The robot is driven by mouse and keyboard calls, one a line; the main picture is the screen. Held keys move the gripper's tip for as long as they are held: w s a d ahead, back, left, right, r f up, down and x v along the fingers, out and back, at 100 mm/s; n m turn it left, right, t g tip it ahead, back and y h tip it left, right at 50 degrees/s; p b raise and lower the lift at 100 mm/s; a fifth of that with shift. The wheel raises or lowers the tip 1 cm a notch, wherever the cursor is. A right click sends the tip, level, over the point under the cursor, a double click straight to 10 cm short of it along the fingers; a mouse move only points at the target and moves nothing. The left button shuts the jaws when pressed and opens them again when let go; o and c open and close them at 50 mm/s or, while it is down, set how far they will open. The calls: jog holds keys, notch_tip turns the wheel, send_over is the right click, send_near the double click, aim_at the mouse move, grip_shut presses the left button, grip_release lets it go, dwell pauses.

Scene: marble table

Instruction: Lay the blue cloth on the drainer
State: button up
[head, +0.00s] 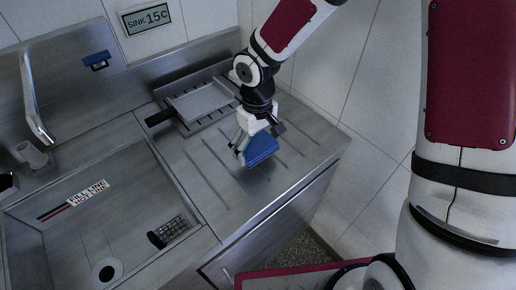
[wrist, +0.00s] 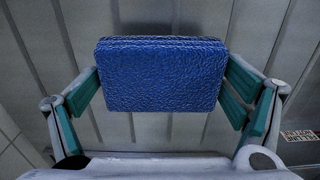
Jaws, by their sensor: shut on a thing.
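The blue cloth (head: 261,149) is a folded, textured block held in my gripper (head: 246,146). In the wrist view the cloth (wrist: 163,75) sits between the two green-padded fingers of my gripper (wrist: 163,88), which press on its left and right sides. The grooved steel drainer (head: 215,195) lies below it; its grooves also show behind the cloth in the wrist view (wrist: 265,45). The cloth appears to be over the right part of the drainer. I cannot tell whether its underside touches the surface.
A grey tray (head: 200,101) with a dark handle sits at the back of the drainer. The sink basin (head: 100,215) is to the left, with a tap (head: 35,100) behind it. A small blue item (head: 97,60) is on the back wall. The front of the drainer is clear.

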aim_at(258, 150)
jog(key=shift+w+d+f, duration=0.1)
jog(key=shift+w+d, duration=0.05)
jog(key=shift+w, duration=0.45)
jog(key=shift+f, duration=1.7)
jog(key=o, duration=0.8)
jog(key=shift+o, duration=0.2)
notch_tip(258, 150, up, 10)
jog(key=shift+r+p, duration=0.25)
jog(key=shift+p, duration=0.05)
jog(key=shift+r, duration=0.8)
